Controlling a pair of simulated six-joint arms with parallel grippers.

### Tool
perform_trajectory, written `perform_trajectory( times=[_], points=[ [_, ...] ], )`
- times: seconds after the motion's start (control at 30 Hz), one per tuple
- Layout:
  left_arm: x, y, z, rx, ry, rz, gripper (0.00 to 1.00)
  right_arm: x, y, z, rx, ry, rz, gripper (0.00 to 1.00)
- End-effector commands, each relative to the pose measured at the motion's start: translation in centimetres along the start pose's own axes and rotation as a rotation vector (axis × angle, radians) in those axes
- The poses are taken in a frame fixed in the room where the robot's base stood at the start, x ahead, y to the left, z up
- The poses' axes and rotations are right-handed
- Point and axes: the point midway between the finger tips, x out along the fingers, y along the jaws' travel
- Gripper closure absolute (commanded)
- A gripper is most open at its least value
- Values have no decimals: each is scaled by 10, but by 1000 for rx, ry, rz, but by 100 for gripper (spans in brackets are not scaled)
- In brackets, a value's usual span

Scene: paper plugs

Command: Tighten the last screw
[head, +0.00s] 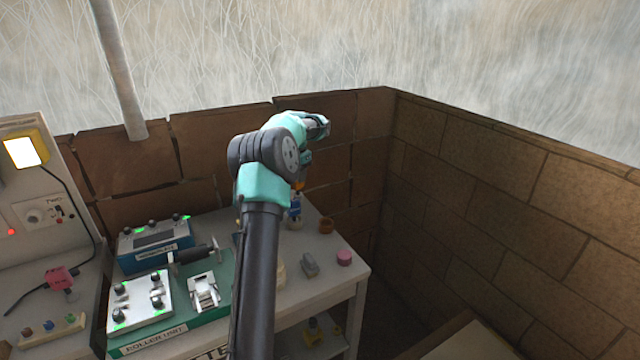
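A white panel (138,302) with several dark, screw-like round heads lies on a green board (190,318) on the bench. One head (155,276) is at its upper right, and small green lights show near some heads. I cannot tell which screw is loose. A black-handled, screwdriver-like tool (197,254) lies behind the panel. One arm rises from the bottom edge, left of centre; I take it as my left. Its gripper (319,126) is raised in front of the brick wall, clear of the panel. Its fingers are partly hidden by the wrist. My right gripper is out of view.
A blue box (153,244) with green lights stands behind the panel. A brick wall (480,190) closes the right side.

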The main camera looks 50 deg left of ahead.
Motion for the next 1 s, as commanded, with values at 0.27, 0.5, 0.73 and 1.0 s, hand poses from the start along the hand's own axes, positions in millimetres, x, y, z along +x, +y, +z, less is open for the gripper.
perform_trajectory(
  times=[0.27,0.5,0.73,1.0],
  points=[
    [-8,-77,61,-75,-6,8,100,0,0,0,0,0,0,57],
    [-17,-137,124,-113,-8,14,100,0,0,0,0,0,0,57],
    [-30,-186,192,-148,-6,16,100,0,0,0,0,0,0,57],
    [-49,-233,276,-186,-1,11,100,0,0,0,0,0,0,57]
  ],
)
